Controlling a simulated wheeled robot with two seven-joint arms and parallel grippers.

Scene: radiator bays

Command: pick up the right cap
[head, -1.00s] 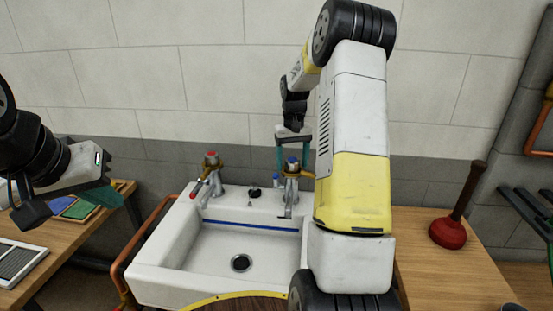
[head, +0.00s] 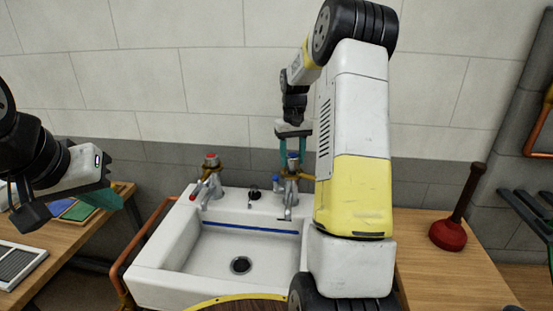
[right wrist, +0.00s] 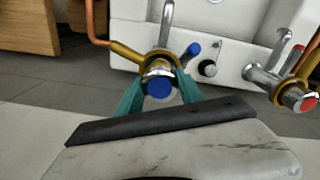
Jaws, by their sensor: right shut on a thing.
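The right cap is blue (head: 293,156) and is at the top of the right tap (head: 289,190) on the sink. My right gripper (head: 295,152) comes down from above, its teal fingers on either side of the cap. The right wrist view shows the blue cap (right wrist: 159,87) between the fingertips, in front of the tap's metal collar. The gripper is shut on it. Whether the cap is clear of the tap cannot be told. My left gripper (head: 105,198) is at the far left over the side bench, its opening unclear.
The left tap with a red cap (head: 211,157) stands close by on the white sink (head: 160,262). A small black knob (head: 254,193) sits between the taps. A red plunger (head: 448,234) stands on the right bench (head: 445,285). A copper pipe (head: 135,245) runs along the sink's left side.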

